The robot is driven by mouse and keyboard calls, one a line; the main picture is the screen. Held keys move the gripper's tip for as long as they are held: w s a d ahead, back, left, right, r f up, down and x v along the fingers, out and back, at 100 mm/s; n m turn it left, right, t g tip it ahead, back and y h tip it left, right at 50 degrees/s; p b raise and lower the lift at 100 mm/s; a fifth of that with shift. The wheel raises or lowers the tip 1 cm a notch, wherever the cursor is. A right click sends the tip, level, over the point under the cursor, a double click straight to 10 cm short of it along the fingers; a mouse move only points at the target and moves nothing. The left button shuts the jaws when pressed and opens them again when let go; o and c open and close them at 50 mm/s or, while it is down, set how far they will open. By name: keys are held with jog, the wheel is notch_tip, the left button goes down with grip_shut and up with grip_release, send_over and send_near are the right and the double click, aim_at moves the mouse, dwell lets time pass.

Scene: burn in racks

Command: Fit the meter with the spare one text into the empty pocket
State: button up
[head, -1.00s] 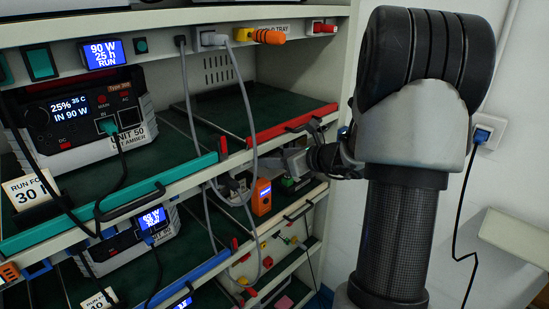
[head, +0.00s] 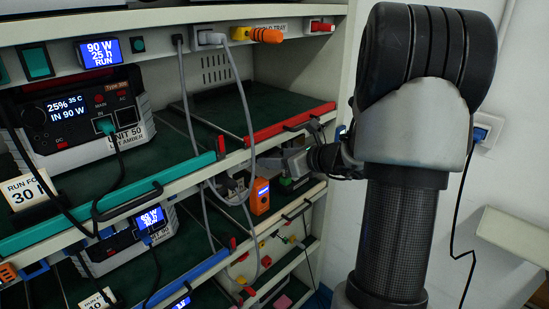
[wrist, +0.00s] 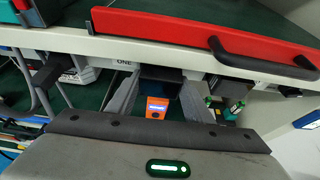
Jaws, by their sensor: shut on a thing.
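My gripper (wrist: 160,92) is below the upper shelf's front edge. In the wrist view its two grey fingers close on the sides of a dark blue block (wrist: 161,80), whose text I cannot read. An orange meter (wrist: 157,107) with a lit screen shows below the block, between the fingers; it also shows in the head view (head: 260,197), lower left of my gripper (head: 287,162). A green meter (wrist: 231,110) shows to the right. A pale plate reading "ONE" (wrist: 123,63) shows beside the left finger; its mount is unclear. I cannot make out the empty pocket.
The upper shelf has a red front bar (head: 290,123) with a dark handle (wrist: 261,62) hanging out above my gripper. Grey cables (head: 249,120) hang left of it. Lit power units (head: 80,120) stand on the left. A white wall is on the right.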

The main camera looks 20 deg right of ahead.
jog(key=shift+s+d, duration=0.25)
jog(key=shift+s, duration=0.45)
jog(key=shift+s+d, duration=0.25)
jog(key=shift+s, duration=0.4)
jog(key=shift+s+d, duration=0.25)
jog(key=shift+s, duration=0.45)
